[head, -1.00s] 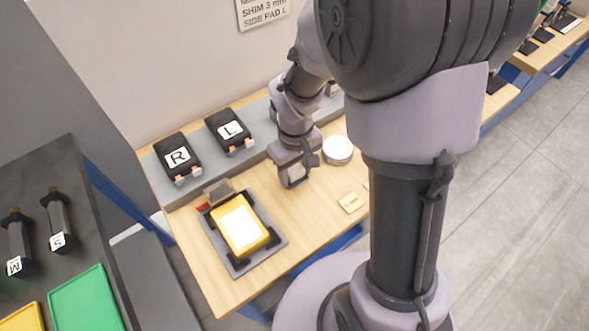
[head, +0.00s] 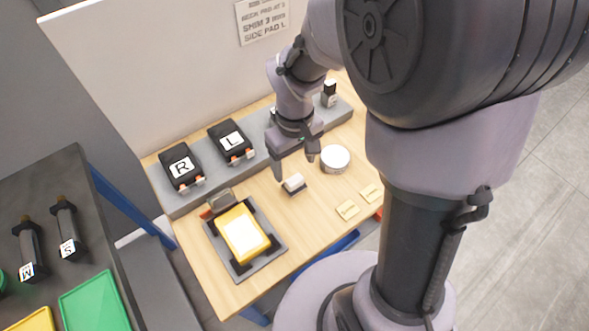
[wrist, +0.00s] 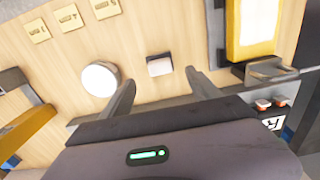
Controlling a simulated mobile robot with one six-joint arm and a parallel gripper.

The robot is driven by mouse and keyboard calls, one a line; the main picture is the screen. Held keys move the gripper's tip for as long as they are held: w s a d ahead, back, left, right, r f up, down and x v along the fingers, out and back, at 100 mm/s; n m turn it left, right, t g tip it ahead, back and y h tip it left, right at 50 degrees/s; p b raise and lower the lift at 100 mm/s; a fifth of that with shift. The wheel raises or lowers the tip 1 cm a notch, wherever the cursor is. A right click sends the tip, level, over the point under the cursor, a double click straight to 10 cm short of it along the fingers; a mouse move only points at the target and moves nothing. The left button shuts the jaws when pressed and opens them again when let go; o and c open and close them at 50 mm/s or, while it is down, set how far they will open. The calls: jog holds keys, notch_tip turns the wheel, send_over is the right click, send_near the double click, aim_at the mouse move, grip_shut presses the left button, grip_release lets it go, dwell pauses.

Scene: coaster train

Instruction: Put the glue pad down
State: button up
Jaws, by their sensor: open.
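The glue pad, which I take to be the small white-topped block with a dark base (head: 293,184), sits on the wooden bench between the yellow piece and the round white dish. It also shows in the wrist view (wrist: 159,66), just beyond my fingertips. My gripper (head: 294,169) is open and empty above the pad. In the wrist view its two fingers (wrist: 160,79) are spread wide on either side, apart from the pad.
A yellow block (head: 242,233) sits in a dark fixture (head: 265,264) at left. The round white dish (head: 335,157) and small wooden tiles (head: 347,210) lie to the right. Black holders marked R (head: 182,167) and L (head: 231,141) stand on the grey ledge behind.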

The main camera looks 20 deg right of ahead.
notch_tip(320, 180, up, 5)
jog(key=p, duration=0.1)
notch_tip(320, 180, up, 6)
jog(key=m+t, duration=0.2)
jog(key=m, duration=0.1)
send_over(295, 180)
jog(key=s, duration=0.3)
jog(key=s+a+r+m+t+y, duration=0.2)
jog(key=s+a+r+m+t, duration=0.1)
jog(key=s+r, duration=0.4)
jog(key=shift+s+m+t, duration=0.4)
jog(key=shift+s+m, duration=0.5)
jog(key=shift+s, duration=0.3)
notch_tip(295, 180, down, 2)
jog(key=b, duration=0.2)
jog(key=shift+f+b, duration=0.25)
jog(key=shift+b, duration=0.05)
